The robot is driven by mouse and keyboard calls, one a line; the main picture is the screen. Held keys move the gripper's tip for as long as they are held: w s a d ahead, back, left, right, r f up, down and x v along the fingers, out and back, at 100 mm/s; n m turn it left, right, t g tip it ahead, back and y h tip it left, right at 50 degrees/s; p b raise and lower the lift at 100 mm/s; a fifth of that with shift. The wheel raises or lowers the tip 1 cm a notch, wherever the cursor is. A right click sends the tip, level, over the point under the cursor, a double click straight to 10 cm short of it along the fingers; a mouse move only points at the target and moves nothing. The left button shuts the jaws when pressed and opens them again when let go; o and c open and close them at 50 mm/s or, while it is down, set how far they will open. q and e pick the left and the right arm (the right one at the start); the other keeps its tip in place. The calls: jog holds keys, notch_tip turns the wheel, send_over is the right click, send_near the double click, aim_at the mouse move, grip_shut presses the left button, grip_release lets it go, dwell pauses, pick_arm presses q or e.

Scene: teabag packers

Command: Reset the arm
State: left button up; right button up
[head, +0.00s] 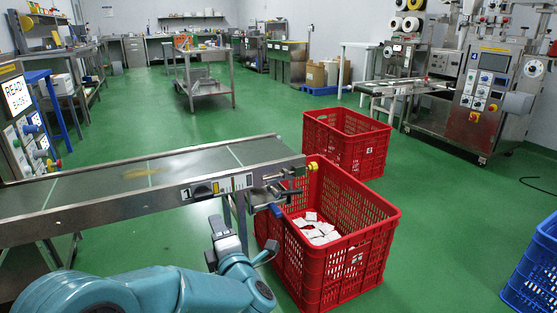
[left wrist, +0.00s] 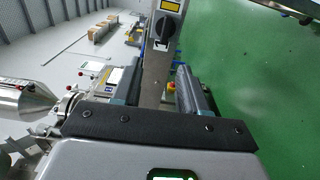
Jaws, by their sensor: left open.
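My left arm is teal and comes in from the bottom left of the head view. Its dark grey gripper (head: 219,232) is just below and in front of the conveyor's (head: 115,175) near side rail, by a black rotary knob (head: 201,190). In the left wrist view the two dark fingers (left wrist: 157,80) stand well apart, with nothing held between them. The conveyor's metal side and its black knob (left wrist: 164,27) show beyond the fingers. I cannot tell whether the gripper touches the rail. My right gripper is in neither view.
A red crate (head: 378,235) with several white packets (head: 318,230) stands at the conveyor's right end, close to my arm. Another red crate (head: 347,121) is behind it. A blue crate (head: 535,265) is at the far right. Green floor is clear between them.

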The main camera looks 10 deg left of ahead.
pick_arm(q)
jog(key=s+a+r+m+g+h+p, duration=0.25)
jog(key=a+r+p, duration=0.5)
jog(key=p, duration=1.55)
jog(key=s+d+f+m+g+h+p, duration=0.2)
jog(key=s+d+m+g+h+p, duration=0.1)
jog(key=s, duration=0.7)
jog(key=s+d+f+m+g+h+p, duration=0.2)
jog(key=s+d+m+g+h+p, duration=0.2)
jog(key=s+m, duration=0.6)
jog(key=s+d+f+m+g+h+p, duration=0.2)
jog(key=s+d+m+g+h+p, duration=0.2)
jog(key=s+d+m+p, duration=0.3)
jog(key=s+d+g, duration=0.1)
jog(key=s, duration=0.2)
jog(key=shift+d+f, duration=0.15)
jog(key=shift+d, duration=0.2)
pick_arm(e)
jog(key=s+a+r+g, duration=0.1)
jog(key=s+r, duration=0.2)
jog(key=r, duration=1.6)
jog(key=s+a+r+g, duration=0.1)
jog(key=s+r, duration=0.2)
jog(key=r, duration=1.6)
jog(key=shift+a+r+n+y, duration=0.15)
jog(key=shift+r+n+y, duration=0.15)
